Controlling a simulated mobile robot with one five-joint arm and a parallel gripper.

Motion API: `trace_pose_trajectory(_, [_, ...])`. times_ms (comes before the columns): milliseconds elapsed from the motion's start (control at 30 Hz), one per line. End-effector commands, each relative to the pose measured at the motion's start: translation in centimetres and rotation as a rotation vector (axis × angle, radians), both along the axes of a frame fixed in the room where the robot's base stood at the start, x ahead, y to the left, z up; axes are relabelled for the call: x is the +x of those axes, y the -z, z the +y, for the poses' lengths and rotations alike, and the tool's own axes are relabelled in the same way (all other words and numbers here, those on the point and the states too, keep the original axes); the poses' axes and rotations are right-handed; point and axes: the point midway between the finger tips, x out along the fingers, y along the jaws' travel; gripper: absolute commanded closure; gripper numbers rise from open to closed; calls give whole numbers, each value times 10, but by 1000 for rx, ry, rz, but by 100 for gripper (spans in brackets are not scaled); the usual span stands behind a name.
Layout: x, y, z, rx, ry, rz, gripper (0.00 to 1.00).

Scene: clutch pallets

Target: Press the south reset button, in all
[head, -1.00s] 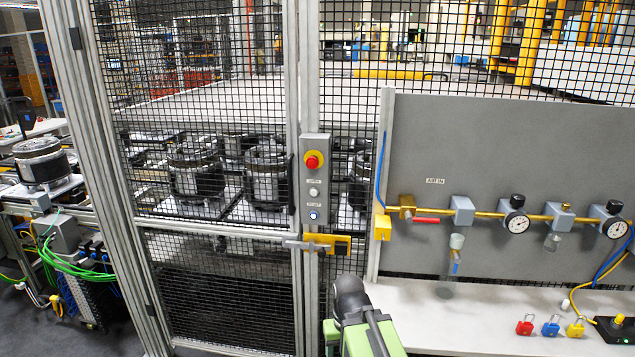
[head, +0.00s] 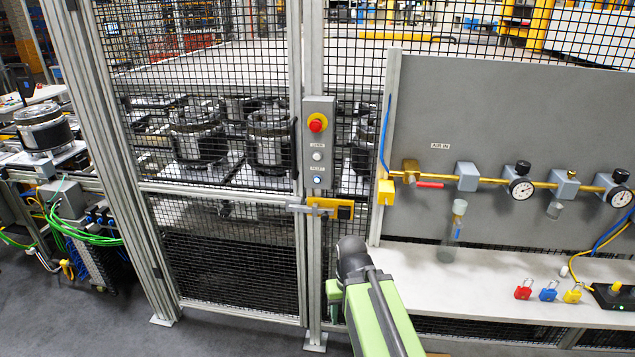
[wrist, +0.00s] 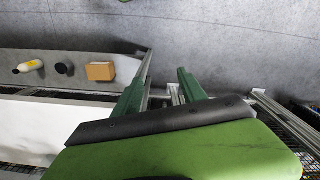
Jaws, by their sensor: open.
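A grey control box (head: 318,146) is fixed to the fence post in the head view. It carries a red stop knob on a yellow ring (head: 317,123), a whitish button (head: 317,157) and, lowest, a blue-lit button (head: 317,180) under a small label that seems to read RESET. No marking shows whether this is the south one. My green and black arm stands below and right of the box, apart from it; a green finger shows at its left side. In the wrist view my gripper (wrist: 160,88) points down at the floor with its two green fingers apart and nothing between them.
A yellow latch (head: 325,208) sits below the box on the mesh gate (head: 230,250). Right are a grey air panel (head: 510,120) with gauges and a white bench (head: 480,280) with coloured padlocks. A bottle (wrist: 30,66) and a cardboard box (wrist: 101,71) show in the wrist view.

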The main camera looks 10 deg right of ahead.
Motion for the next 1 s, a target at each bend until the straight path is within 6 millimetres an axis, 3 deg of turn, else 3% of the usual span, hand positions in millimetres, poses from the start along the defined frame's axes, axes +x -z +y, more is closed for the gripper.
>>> trace_pose_trajectory(33, [0,0,0,0,0,0,59])
trace_pose_trajectory(367, [0,0,0,0,0,0,100])
trace_pose_trajectory(1000, [0,0,0,0,0,0,100])
